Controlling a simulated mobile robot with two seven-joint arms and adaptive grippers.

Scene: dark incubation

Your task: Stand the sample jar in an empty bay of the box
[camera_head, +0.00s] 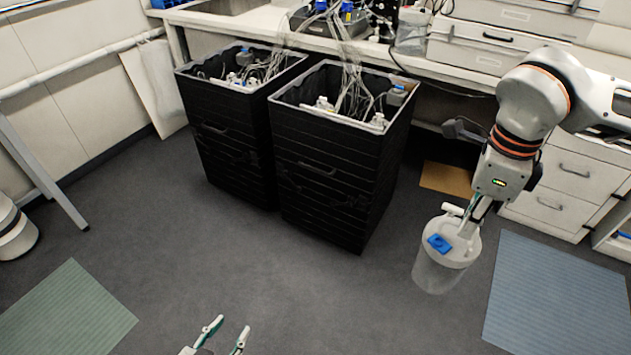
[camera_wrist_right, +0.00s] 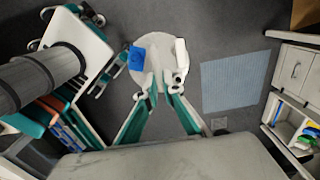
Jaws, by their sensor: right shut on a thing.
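The sample jar (camera_head: 440,270) is a clear, translucent pot with a whitish lid and a blue piece on top. My right gripper (camera_head: 468,228) is shut on its top and holds it nearly upright, apart from the boxes and to their right. In the right wrist view the jar's round lid (camera_wrist_right: 150,58) lies between and beyond the fingertips (camera_wrist_right: 160,88). Two tall black boxes, left (camera_head: 225,130) and right (camera_head: 330,165), stand open-topped, with tubes and white fittings inside. Their lower insides are hidden, so I cannot tell which bays are empty. My left gripper (camera_head: 232,325) is open and empty at the bottom edge.
A bench (camera_head: 235,24) with equipment runs behind the boxes. Tubes rise from both boxes. White drawers (camera_head: 565,175) stand at the right. A blue mat (camera_head: 555,295) and a green mat (camera_head: 65,315) lie on the floor. The floor before the boxes is clear.

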